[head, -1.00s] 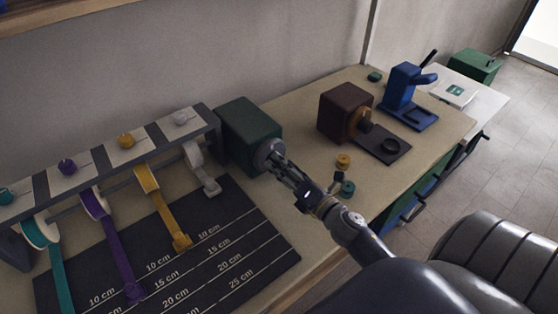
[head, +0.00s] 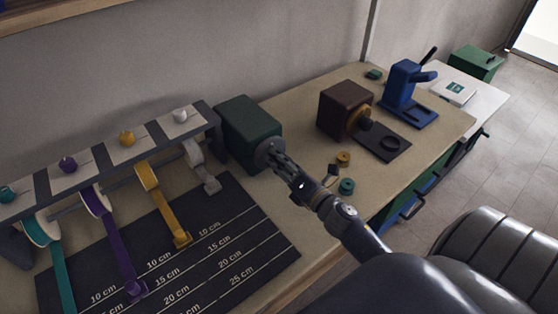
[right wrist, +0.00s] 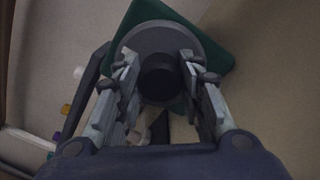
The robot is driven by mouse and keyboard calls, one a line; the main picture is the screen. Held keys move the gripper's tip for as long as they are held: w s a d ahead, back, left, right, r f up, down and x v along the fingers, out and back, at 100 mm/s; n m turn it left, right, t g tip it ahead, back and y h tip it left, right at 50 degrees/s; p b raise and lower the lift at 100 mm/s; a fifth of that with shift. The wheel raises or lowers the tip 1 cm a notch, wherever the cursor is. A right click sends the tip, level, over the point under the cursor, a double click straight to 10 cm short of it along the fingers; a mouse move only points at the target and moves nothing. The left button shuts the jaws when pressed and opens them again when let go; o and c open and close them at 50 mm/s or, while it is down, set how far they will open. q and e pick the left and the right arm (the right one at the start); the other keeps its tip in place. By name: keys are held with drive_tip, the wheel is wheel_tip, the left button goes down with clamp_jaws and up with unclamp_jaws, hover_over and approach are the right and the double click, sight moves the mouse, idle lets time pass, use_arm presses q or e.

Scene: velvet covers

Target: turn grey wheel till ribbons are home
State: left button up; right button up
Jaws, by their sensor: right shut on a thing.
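The grey wheel (head: 263,153) is on the front of a dark green box (head: 248,122) at the right end of the ribbon rack. My right gripper (head: 279,161) is shut on the wheel's dark middle knob; the right wrist view shows the knob (right wrist: 160,78) between the fingers and the grey wheel (right wrist: 150,38) behind it. Teal (head: 62,278), purple (head: 119,252), yellow (head: 165,214) and white (head: 203,174) ribbons hang from spools and run over the dark measuring mat (head: 238,232). The teal ribbon's end is cut off by the picture. My left gripper is out of view.
To the right stand a brown box (head: 342,106) with a dark plate (head: 388,142) and a blue press (head: 405,92). Small yellow (head: 343,158) and teal (head: 346,186) discs lie near my right arm. Clear bench top lies between the green and brown boxes.

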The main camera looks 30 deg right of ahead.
drive_tip(key=shift+m, duration=0.5)
drive_tip(key=m+p, duration=0.2)
drive_tip(key=m, duration=0.2)
drive_tip(key=shift+r, duration=0.1)
drive_tip(key=m+p, duration=0.1)
drive_tip(key=m, duration=0.2)
drive_tip(key=shift+m, duration=0.4)
drive_tip(key=m+p, duration=0.2)
drive_tip(key=m, duration=0.2)
use_arm(q)
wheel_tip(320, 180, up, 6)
drive_tip(key=p, duration=0.1)
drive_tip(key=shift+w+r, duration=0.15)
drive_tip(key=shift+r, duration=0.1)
use_arm(e)
drive_tip(key=shift+m, duration=2)
drive_tip(key=o, duration=1.1)
